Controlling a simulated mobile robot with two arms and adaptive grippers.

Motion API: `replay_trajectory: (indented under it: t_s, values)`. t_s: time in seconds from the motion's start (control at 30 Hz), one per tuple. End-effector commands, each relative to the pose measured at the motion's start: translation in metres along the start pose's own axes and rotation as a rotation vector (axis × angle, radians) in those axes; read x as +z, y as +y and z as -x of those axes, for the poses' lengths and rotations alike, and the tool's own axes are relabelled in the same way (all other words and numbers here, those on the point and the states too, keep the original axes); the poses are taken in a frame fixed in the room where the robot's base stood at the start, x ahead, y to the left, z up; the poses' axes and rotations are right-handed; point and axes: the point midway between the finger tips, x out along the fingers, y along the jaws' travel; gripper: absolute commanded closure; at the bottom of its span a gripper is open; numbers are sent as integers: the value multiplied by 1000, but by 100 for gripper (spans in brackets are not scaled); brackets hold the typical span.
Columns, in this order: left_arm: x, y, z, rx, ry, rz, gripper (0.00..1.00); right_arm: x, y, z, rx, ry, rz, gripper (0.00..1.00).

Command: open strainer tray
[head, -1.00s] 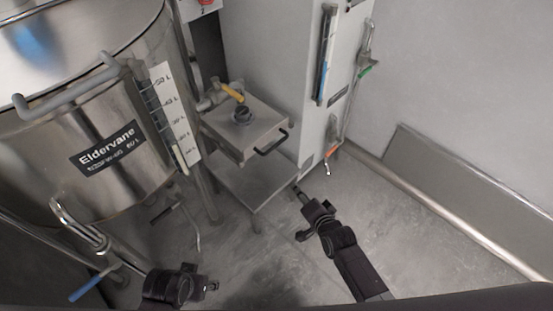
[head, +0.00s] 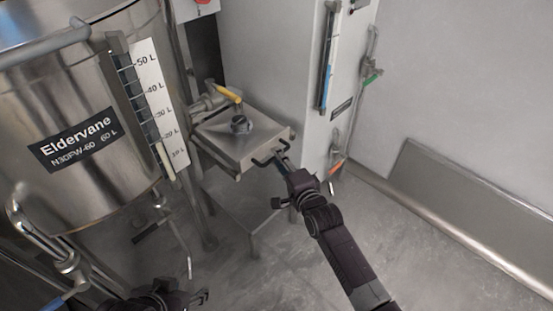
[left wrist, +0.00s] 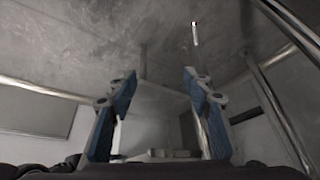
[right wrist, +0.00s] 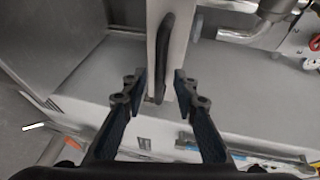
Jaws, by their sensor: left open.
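My right gripper (head: 281,157) is at the handle's right end. In the right wrist view the handle (right wrist: 163,55) reaches down between the two fingers of the right gripper (right wrist: 160,85), which stand apart with gaps on both sides. My left gripper (head: 201,298) is low at the bottom left of the head view, away from the tray. In the left wrist view the left gripper (left wrist: 158,85) is open and empty.
The steel tank (head: 95,150) with a litre scale stands left of the tray. A yellow-handled valve (head: 230,93) is behind the tray. A grey cabinet (head: 270,70) with hung tools stands at the back right. The floor (head: 420,260) at right is clear.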

Motion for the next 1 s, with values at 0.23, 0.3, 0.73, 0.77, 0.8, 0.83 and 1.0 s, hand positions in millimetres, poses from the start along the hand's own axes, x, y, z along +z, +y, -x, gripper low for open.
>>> replay_trajectory:
  t_s: [0.23, 0.3, 0.73, 0.77, 0.8, 0.83, 1.0]
  values:
    - [-38, 5, -4, 8, 150, -4, 54, 1, 1, -17, 1, -1, -1, 73]
    - [-44, 5, -4, 10, 173, -5, 54, 1, 1, -19, 1, -1, -1, 73]
    - [-50, 6, -4, 11, 196, -5, 54, 0, 1, -21, 1, -1, 0, 80]
    - [-50, 6, -4, 11, 196, -5, 54, 0, 1, -21, 1, -1, 0, 83]
    - [-50, 6, -4, 11, 196, -5, 54, 0, 1, -21, 1, -1, 0, 87]
    - [-50, 6, -4, 11, 196, -5, 54, 0, 1, -21, 1, -1, 0, 91]
    - [-50, 6, -4, 11, 195, -6, 54, 0, 1, -21, 2, -1, 0, 100]
